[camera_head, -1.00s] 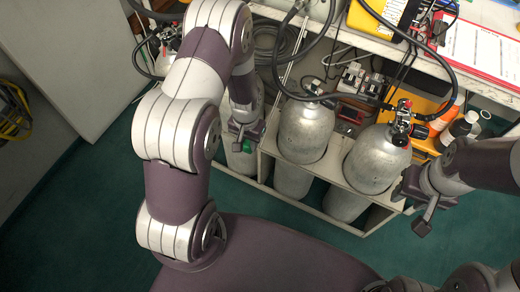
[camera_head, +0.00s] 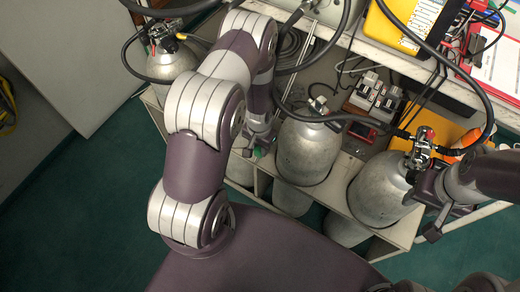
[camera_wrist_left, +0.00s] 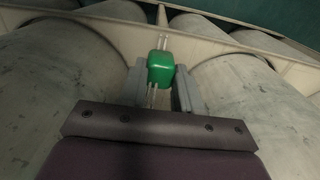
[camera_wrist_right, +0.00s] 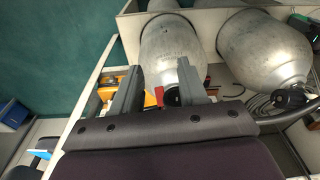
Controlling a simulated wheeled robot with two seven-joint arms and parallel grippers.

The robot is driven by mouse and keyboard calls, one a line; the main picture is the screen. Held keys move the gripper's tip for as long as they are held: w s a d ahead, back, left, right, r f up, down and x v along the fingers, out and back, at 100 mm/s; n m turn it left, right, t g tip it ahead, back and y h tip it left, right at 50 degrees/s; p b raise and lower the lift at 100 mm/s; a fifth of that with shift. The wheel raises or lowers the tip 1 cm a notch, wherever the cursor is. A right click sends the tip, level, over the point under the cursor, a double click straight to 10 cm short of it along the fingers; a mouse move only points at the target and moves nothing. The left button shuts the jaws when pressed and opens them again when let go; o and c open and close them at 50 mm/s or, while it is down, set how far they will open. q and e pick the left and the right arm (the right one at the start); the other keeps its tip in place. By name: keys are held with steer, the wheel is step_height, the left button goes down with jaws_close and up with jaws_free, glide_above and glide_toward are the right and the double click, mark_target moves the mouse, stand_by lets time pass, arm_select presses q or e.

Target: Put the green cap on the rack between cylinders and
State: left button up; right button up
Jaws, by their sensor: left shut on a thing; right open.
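The green cap (camera_wrist_left: 161,68) is between the fingers of my left gripper (camera_wrist_left: 162,88), which is shut on it. In the left wrist view it is in front of the pale rack board (camera_wrist_left: 100,38), between two grey cylinders (camera_wrist_left: 55,80) (camera_wrist_left: 240,85); whether it touches the board I cannot tell. In the head view a bit of the green cap (camera_head: 257,153) shows under my left gripper, left of the middle cylinder (camera_head: 306,150). My right gripper (camera_wrist_right: 155,82) is open and empty, beside the right cylinder (camera_head: 380,187) in the head view.
Another cylinder (camera_head: 172,62) stands at the far left of the rack (camera_head: 345,187). Black hoses (camera_head: 455,70) hang over the cylinders. A bench (camera_head: 400,58) with a yellow case (camera_head: 405,22) and papers is behind. Green floor (camera_head: 80,195) at the left is clear.

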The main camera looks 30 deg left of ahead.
arm_select(q)
steer(key=shift+f, duration=0.9)
steer(key=shift+f, duration=0.15)
steer(key=o, duration=1)
